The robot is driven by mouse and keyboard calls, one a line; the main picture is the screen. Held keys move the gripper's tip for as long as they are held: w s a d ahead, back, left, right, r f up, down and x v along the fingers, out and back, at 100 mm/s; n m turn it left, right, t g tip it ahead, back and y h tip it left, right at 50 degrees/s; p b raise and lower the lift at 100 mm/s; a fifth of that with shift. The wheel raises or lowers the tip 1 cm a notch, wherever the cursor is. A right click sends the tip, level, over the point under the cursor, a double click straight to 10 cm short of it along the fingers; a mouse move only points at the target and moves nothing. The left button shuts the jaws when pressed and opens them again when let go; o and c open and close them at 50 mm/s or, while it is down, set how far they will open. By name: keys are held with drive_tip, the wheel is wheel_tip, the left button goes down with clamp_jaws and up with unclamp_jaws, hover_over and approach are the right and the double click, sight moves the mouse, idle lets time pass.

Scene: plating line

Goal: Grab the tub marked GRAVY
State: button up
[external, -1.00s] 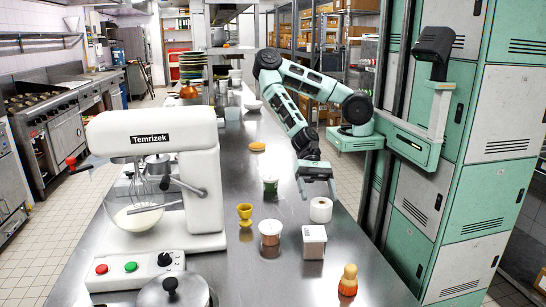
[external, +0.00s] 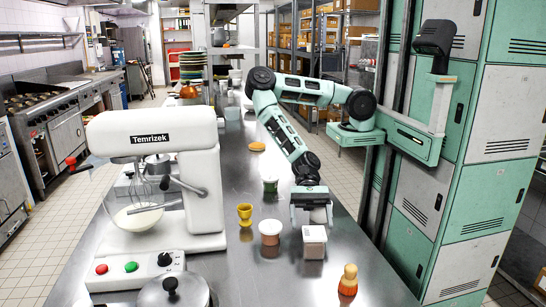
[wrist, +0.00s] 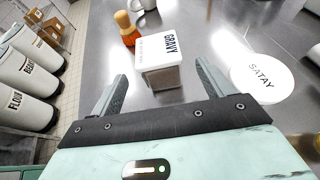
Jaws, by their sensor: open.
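The GRAVY tub (external: 314,247) is a squarish clear-sided tub with brownish contents and a white lid, upright on the steel counter. In the wrist view the GRAVY tub (wrist: 160,60) shows its lettering and appears in line with the gap between my fingers. My gripper (external: 311,219) is open and empty, pointing down just behind and above the tub in the external view. In the wrist view my gripper (wrist: 161,76) has a finger to each side of the tub's near end. I see no contact.
A round tub marked SATAY (wrist: 262,78) stands close to the right in the wrist view. A yellow egg cup (external: 245,213) and green-contents tub (external: 270,186) stand left.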

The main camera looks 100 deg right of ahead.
sight(315, 250)
drive_tip(key=shift+p+x, duration=0.75)
drive_tip(key=shift+x, duration=2.4)
drive_tip(key=c, duration=1.2)
